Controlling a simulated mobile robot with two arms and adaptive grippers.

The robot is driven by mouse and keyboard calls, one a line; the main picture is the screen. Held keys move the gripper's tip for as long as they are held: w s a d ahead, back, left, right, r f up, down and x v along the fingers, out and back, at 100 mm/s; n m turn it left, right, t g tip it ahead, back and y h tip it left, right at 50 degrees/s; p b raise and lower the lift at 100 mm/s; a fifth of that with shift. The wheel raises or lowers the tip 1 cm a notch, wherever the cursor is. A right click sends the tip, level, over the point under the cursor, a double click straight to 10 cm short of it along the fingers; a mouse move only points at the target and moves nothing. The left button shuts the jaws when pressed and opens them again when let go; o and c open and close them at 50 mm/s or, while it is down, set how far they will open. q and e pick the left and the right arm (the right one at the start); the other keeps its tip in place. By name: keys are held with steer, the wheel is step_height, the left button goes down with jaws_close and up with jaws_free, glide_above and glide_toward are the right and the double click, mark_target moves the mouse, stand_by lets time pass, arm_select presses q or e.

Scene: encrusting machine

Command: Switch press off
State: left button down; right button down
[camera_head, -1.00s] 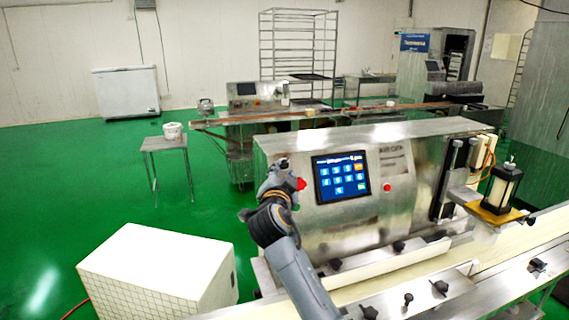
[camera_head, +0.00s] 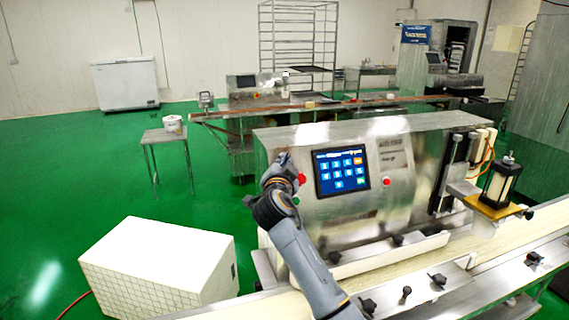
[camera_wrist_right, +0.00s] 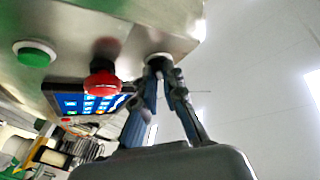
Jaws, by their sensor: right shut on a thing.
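The press is a steel machine (camera_head: 345,222) with a lit blue touch screen (camera_head: 341,171) on its front. A red button (camera_head: 302,178) sits left of the screen; in the right wrist view it is a red mushroom button (camera_wrist_right: 103,83) beside a green button (camera_wrist_right: 35,53). My right gripper (camera_head: 283,160) is at the machine's upper left front corner. In the right wrist view its fingers (camera_wrist_right: 163,76) close on a small dark switch knob (camera_wrist_right: 157,59) on the steel panel, mostly covered by the fingertips. My left gripper is not in view.
A second red button (camera_head: 386,182) is right of the screen. A conveyor (camera_head: 455,250) with black knobs runs along the machine's front. A white tiled box (camera_head: 150,262) stands at lower left. Green floor (camera_head: 85,180) is open between it and a small table (camera_head: 164,134).

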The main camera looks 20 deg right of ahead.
steer(key=shift+d+f+n+t+y+b, duration=0.2)
steer(key=shift+n+t+y+b, duration=0.35)
steer(key=shift+n, duration=0.45)
steer(key=shift+s+n+t+y, duration=0.1)
steer(key=shift+n+t+y, duration=0.35)
steer(key=shift+n, duration=0.65)
steer(key=n, duration=0.1)
steer(key=n+y, duration=0.1)
steer(key=n+y+p, duration=0.1)
steer(key=shift+d+r+n+t, duration=0.1)
steer(key=shift+d+n+t, duration=0.2)
steer(key=shift+n, duration=0.1)
steer(key=n+y+p, duration=0.3)
steer(key=n, duration=0.1)
steer(key=n+g+y+p, duration=0.1)
steer(key=n+y+p, duration=0.2)
steer(key=n+p, duration=0.1)
steer(key=d+n+y+p, duration=0.1)
steer(key=n+y+p, duration=0.2)
steer(key=n, duration=0.3)
steer(key=shift+d+r+g+p, duration=0.1)
steer(key=shift+r+g+p, duration=0.2)
steer(key=shift+p, duration=0.25)
steer(key=shift+f+n+g+y+p, duration=0.2)
steer(key=shift+n+g+y+p, duration=0.55)
steer(key=shift+n+p, duration=0.7)
steer(key=shift+n, duration=0.35)
steer(key=c, duration=1.4)
jaws_free()
steer(key=shift+c, duration=0.2)
